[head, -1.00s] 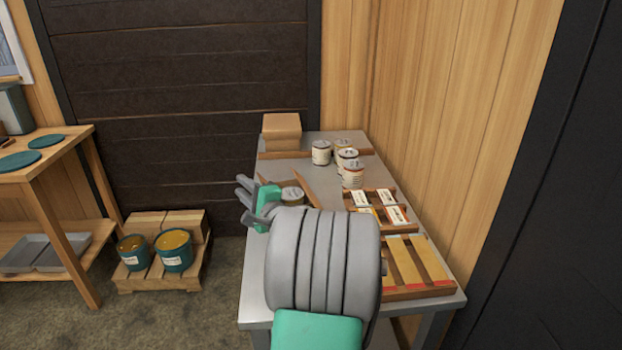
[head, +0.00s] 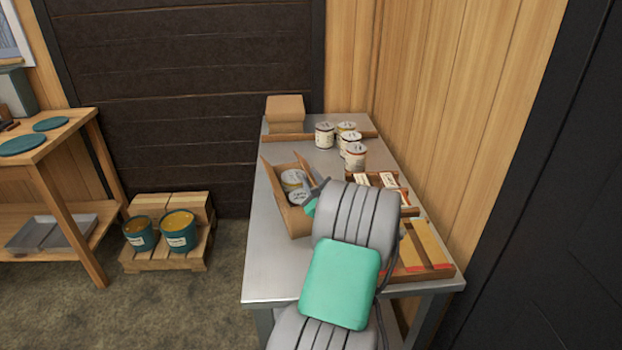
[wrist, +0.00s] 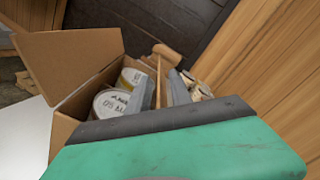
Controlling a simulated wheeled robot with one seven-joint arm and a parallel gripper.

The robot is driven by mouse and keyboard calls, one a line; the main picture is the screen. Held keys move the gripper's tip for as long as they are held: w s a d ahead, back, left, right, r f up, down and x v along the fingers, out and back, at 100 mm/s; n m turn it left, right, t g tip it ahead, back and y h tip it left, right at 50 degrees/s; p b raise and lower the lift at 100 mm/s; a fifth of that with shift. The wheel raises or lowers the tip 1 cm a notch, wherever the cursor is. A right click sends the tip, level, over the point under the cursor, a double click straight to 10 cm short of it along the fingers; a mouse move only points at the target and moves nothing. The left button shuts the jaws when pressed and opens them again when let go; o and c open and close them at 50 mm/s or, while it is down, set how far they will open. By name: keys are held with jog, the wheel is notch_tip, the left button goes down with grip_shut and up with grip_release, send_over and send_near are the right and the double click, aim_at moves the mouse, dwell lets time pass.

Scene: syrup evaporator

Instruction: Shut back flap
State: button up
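An open cardboard box (head: 290,219) stands on the metal table with two labelled cans (head: 293,180) inside. In the head view raised flaps show at its left and far right sides; I cannot tell which is the back flap. In the wrist view a wide flap (wrist: 72,62) stands open at the left, and the cans (wrist: 112,103) show below it. My gripper (wrist: 162,92) is at the box's right side, its two grey fingers apart. A thin brown strip, apparently a flap edge-on, shows between or just beyond them; contact is unclear. My arm hides most of the gripper in the head view.
Several loose cans (head: 355,156) stand at the table's back right. A closed carton (head: 286,110) sits at the far end. Wooden trays (head: 425,245) with labels and strips lie along the right edge by the wall. The table's front left (head: 268,275) is clear.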

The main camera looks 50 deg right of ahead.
jog(key=shift+c, duration=0.5)
grip_shut()
dwell(0.8)
